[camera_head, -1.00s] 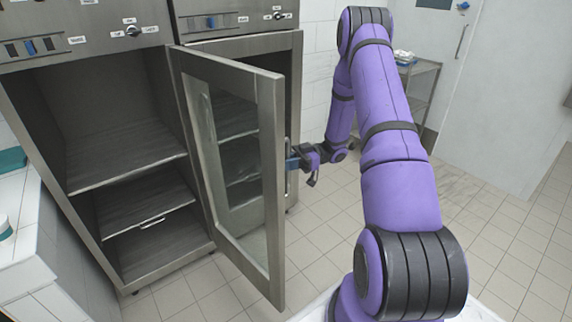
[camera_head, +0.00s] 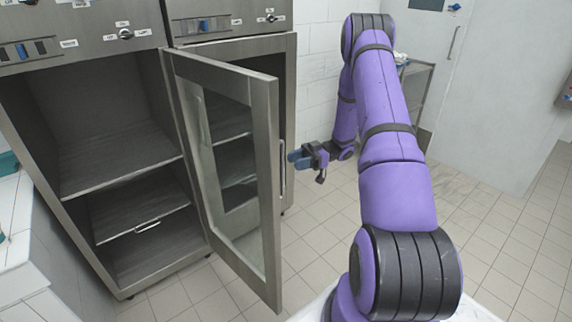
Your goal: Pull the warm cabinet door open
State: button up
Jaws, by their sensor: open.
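The warm cabinet door (camera_head: 262,190) is a steel frame with a glass pane.
An open steel cabinet (camera_head: 125,180) with shelves stands at the left. A white counter (camera_head: 18,230) is at the left edge. A wire trolley (camera_head: 415,90) stands behind my arm. Tiled floor (camera_head: 320,215) is clear right of the door.

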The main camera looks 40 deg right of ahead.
jog(key=shift+v, duration=2.7)
